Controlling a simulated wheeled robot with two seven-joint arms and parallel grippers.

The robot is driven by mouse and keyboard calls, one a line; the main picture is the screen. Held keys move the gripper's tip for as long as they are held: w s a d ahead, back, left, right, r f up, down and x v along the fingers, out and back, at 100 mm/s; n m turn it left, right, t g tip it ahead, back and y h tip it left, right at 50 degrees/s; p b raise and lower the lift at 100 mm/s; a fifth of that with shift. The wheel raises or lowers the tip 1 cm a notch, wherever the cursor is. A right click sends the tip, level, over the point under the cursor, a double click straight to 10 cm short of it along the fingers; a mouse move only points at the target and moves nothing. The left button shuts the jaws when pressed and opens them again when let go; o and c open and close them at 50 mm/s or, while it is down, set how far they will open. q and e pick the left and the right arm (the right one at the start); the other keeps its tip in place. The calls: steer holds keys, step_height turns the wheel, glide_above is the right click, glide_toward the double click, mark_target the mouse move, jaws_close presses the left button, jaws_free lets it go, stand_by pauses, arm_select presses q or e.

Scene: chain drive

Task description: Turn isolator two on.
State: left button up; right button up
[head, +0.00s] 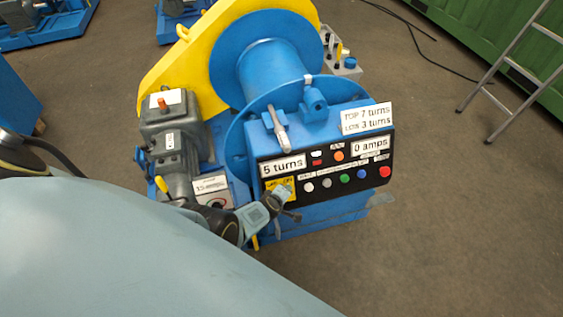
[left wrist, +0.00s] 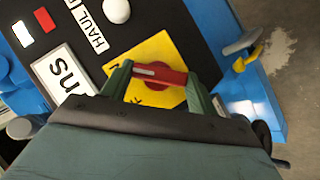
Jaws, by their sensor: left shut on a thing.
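A red rotary handle (left wrist: 172,77) with a pale mark sits on a yellow plate (left wrist: 148,48) on the black control panel. In the head view the yellow plate (head: 271,193) is at the panel's lower left, mostly covered by my gripper. My left gripper (head: 282,193) is at the plate. In the left wrist view its green fingers (left wrist: 158,80) stand at both ends of the handle, shut on it. The handle lies nearly across the picture, between the fingers. The plate's lettering is too hidden to read. My right gripper is not in view.
A grey motor (head: 172,135) stands left of the blue drum (head: 272,68). A ladder (head: 515,70) stands right; floor between is clear.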

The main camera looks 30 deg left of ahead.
arm_select(q)
steer(key=shift+d, duration=0.1)
stand_by(0.4)
stand_by(0.4)
steer(key=o, duration=1)
steer(key=shift+p, duration=0.3)
